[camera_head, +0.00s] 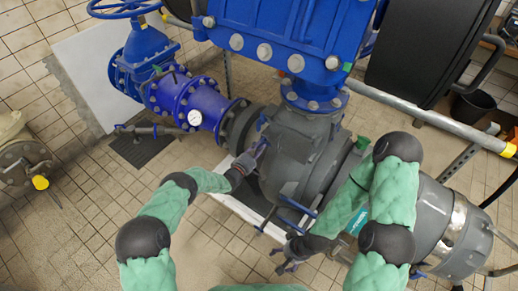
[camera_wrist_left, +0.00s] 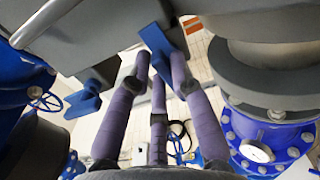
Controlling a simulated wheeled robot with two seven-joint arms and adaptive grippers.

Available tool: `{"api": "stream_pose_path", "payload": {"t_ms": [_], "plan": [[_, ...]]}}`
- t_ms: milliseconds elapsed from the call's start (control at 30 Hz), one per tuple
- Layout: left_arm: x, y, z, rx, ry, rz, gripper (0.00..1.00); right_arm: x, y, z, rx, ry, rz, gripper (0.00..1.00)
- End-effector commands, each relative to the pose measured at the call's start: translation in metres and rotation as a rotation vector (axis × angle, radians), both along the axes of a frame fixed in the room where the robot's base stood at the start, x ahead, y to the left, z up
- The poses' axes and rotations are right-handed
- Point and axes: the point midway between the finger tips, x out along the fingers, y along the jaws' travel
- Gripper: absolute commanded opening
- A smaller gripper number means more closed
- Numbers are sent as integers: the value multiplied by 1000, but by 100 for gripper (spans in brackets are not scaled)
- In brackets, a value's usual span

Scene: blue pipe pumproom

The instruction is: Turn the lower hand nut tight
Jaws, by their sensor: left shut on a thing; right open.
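My left gripper (camera_head: 252,157) has its dark purple fingers around a blue hand nut (camera_head: 262,147) on the side of the grey pump housing (camera_head: 298,150). In the left wrist view this blue nut (camera_wrist_left: 157,42) is a flat bar between the fingertips (camera_wrist_left: 160,65). Another blue hand nut (camera_wrist_left: 86,100) shows left of the fingers. In the head view a blue-handled part (camera_head: 297,206) is lower on the housing. I cannot tell from these views which nut is the lower one. My right gripper (camera_head: 283,265) is open and empty, below the housing and apart from it.
A blue flanged pipe (camera_head: 192,100) with a white gauge (camera_head: 194,117) joins the housing at left, and a blue valve (camera_head: 140,60) stands beyond it. A large blue block (camera_head: 290,30) sits above. A grey pipe (camera_head: 435,215) runs to the right. Tiled floor lies open at lower left.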

Motion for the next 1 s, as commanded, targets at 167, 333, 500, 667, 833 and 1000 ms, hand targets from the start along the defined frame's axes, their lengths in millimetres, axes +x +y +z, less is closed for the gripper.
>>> {"api": "stream_pose_path", "payload": {"t_ms": [167,333,500,667,833,1000], "plan": [[-8,-7,-11,7,19,-15,0,0,0,0,0,0,0,79],[-8,-7,-11,7,19,-15,0,0,0,0,0,0,0,79],[-9,-7,-11,7,20,-15,0,0,0,0,0,0,0,79],[-9,-7,-11,7,20,-14,0,0,0,0,0,0,0,79],[-8,-6,-11,7,19,-13,44,0,0,0,0,0,0,79],[-6,-4,-9,5,16,-7,44,0,0,0,0,0,0,79]]}}
